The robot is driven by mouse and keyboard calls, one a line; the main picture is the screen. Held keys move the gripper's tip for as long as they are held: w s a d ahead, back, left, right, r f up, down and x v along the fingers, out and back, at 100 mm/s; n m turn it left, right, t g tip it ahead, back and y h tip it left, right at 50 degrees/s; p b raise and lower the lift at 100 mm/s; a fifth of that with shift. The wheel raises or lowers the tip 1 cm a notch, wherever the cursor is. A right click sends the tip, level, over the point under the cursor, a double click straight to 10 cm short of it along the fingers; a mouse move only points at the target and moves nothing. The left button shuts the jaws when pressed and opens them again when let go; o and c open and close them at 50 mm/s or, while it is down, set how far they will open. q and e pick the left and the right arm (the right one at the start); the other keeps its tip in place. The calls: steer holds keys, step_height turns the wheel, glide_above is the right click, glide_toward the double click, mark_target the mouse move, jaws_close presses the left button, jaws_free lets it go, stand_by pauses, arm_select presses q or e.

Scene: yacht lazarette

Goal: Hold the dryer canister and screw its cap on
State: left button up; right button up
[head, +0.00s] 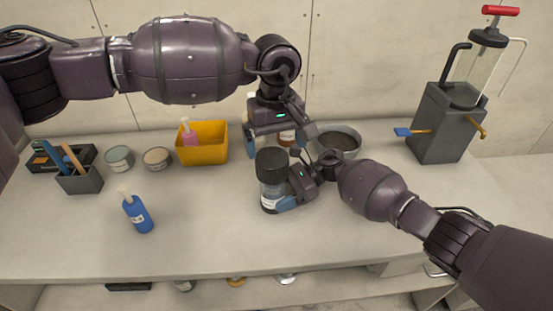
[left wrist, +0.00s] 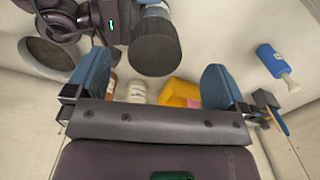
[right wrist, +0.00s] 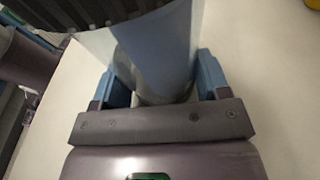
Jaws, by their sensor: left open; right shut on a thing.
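The clear dryer canister (head: 269,194) stands upright on the worktop in the head view, with the black cap (head: 271,165) on its top. I cannot tell how far the cap is threaded. My right gripper (head: 284,203) is shut on the canister's body from the right; the right wrist view shows the clear wall (right wrist: 155,55) between its blue fingers. My left gripper (head: 276,138) is open and empty, pointing down just behind and above the cap. In the left wrist view the cap (left wrist: 157,50) lies ahead of the open fingers, apart from them.
A yellow bin (head: 203,144) holds a pink bottle. A grey bowl (head: 338,142) and an amber jar (head: 287,136) stand behind the canister. A blue bottle (head: 138,214), tins and a tool holder (head: 80,181) are left. A grey pump stand (head: 445,122) is right. The front worktop is mostly clear.

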arm_select(q)
steer(key=shift+r, duration=1.5)
arm_select(e)
steer(key=o, duration=1.4)
